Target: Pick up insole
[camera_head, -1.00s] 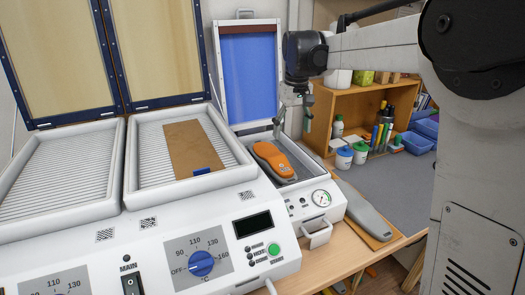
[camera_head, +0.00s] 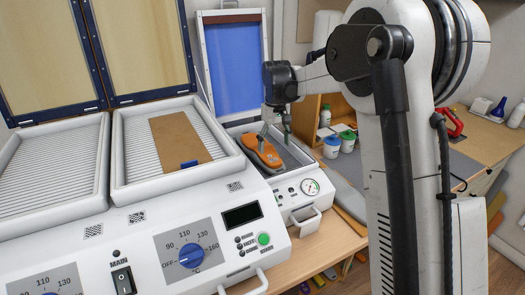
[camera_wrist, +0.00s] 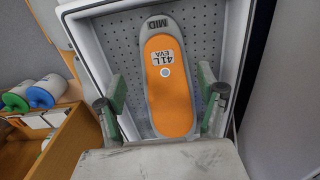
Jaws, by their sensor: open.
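The insole (camera_head: 262,153) is orange with a grey rim and lies in the open press tray at the right end of the white machine. In the wrist view the insole (camera_wrist: 168,85) shows "MID" and "41 L EVA" labels and rests on a perforated grey plate (camera_wrist: 115,50). My gripper (camera_wrist: 163,92) is open, with one green-padded finger on each side of the insole and visible gaps between. In the head view my gripper (camera_head: 274,126) is down at the tray.
The tray's white rim (camera_wrist: 82,60) surrounds the fingers, and its blue lid (camera_head: 234,72) stands open behind. A brown sheet (camera_head: 178,139) lies on the neighbouring ribbed heating plate. Capped jars (camera_head: 332,146) stand behind to the right. A grey form (camera_head: 348,195) lies partly hidden behind my arm.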

